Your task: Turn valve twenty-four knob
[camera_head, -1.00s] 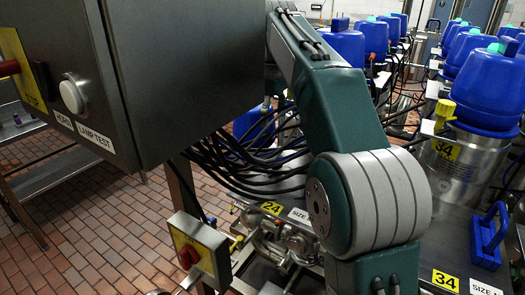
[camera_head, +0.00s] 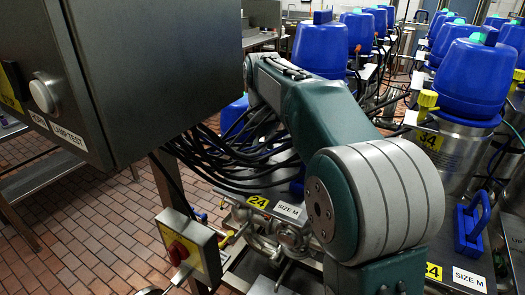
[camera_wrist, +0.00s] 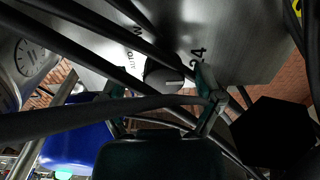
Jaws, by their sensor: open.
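In the wrist view a dark round knob (camera_wrist: 161,74) with a white pointer mark sits on a grey metal panel (camera_wrist: 236,55) marked "24". My gripper (camera_wrist: 162,94) is open, with one dark green finger on either side of the knob in the picture. Whether the fingers touch the knob, I cannot tell. A black cable crosses in front of the fingers. In the head view a yellow "24" tag (camera_head: 258,202) and a "SIZE M" label stand above metal valve fittings (camera_head: 290,236). My gripper and the knob are hidden there.
Black cables (camera_head: 225,158) hang in a bundle beside my arm. A grey control box (camera_head: 150,70) fills the upper left, with a red-knob switch box (camera_head: 188,246) below. Blue-capped units (camera_head: 468,80) stand at right. A blue handle (camera_head: 472,225) is at lower right.

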